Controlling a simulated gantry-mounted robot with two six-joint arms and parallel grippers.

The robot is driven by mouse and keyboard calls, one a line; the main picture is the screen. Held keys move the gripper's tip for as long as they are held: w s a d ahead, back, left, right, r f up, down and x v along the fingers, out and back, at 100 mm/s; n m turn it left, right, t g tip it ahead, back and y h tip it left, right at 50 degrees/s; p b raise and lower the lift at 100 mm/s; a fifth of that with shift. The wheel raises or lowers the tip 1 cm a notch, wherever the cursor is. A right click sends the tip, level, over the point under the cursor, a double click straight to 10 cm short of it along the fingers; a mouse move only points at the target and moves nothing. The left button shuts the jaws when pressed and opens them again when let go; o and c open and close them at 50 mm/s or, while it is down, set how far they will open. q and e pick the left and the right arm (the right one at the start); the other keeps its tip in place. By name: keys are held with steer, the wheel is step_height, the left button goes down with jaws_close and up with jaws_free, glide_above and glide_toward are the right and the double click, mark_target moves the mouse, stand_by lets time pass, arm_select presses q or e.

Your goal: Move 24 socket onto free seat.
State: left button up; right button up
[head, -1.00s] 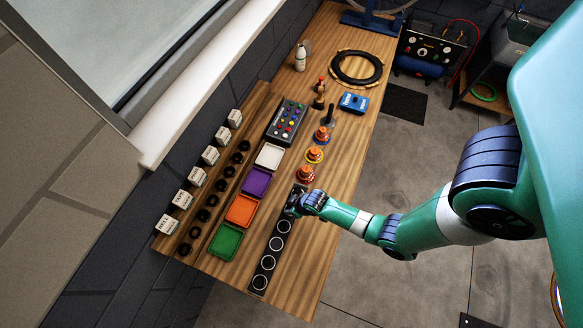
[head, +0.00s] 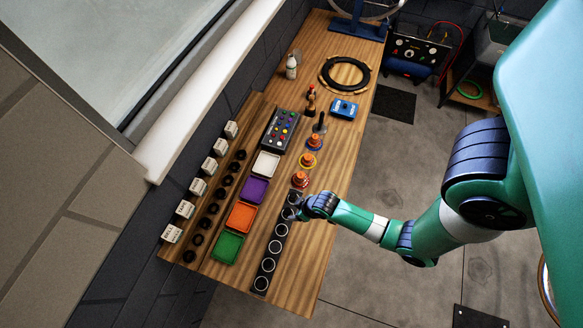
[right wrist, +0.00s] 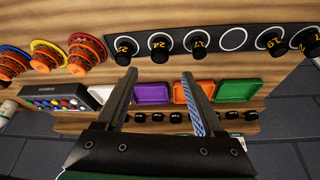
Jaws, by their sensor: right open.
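The 24 socket (right wrist: 160,46) is a black cylinder with a yellow number, standing on the black seat strip (right wrist: 216,40) in the right wrist view. A bare white ring, the free seat (right wrist: 233,39), lies further right on the strip, between the 17 socket (right wrist: 198,42) and the 19 socket (right wrist: 270,41). My right gripper (right wrist: 159,76) is open and empty. Its fingertips are just short of the 24 socket, which lines up with the gap between them. In the head view my right gripper (head: 292,213) is over the strip's far part. My left gripper is not in view.
Another socket (right wrist: 125,48) stands close left of the 24 socket. Orange cones (head: 300,180) stand beyond the strip's far end. Coloured trays (head: 241,216) lie left of the strip. Bare wood (head: 300,265) is free to its right.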

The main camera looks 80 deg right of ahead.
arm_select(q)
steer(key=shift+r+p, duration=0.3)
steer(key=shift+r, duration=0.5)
arm_select(e)
steer(key=shift+v, duration=1)
